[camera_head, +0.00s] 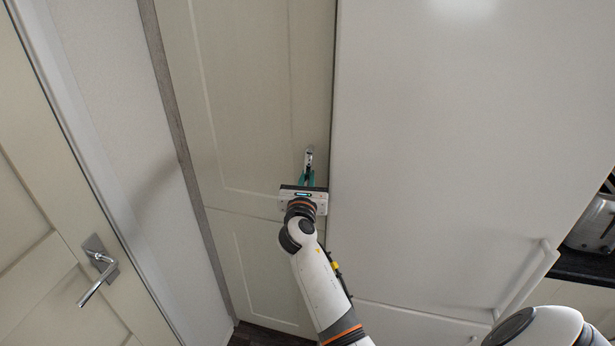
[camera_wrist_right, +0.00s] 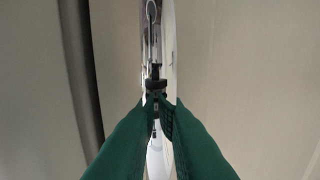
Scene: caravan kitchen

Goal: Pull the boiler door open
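The boiler door (camera_head: 245,90) is the tall cream panel in the middle of the head view, and it looks closed. Its slim chrome handle (camera_head: 309,153) is upright near the door's right edge. My right gripper (camera_head: 307,175) is at the handle, with its green fingers pointing at the door. In the wrist view the green fingertips (camera_wrist_right: 159,103) close in on both sides of the lower part of the chrome handle (camera_wrist_right: 152,35) and appear to grip it. The fingers hide part of the handle. My left gripper is not in view.
A large white fridge-like front (camera_head: 450,150) stands right of the boiler door, with a bar handle (camera_head: 522,280) low on it. A lower cream panel (camera_head: 262,265) is below the boiler door. Another door with a lever handle (camera_head: 98,270) is at left. A toaster (camera_head: 594,228) is at far right.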

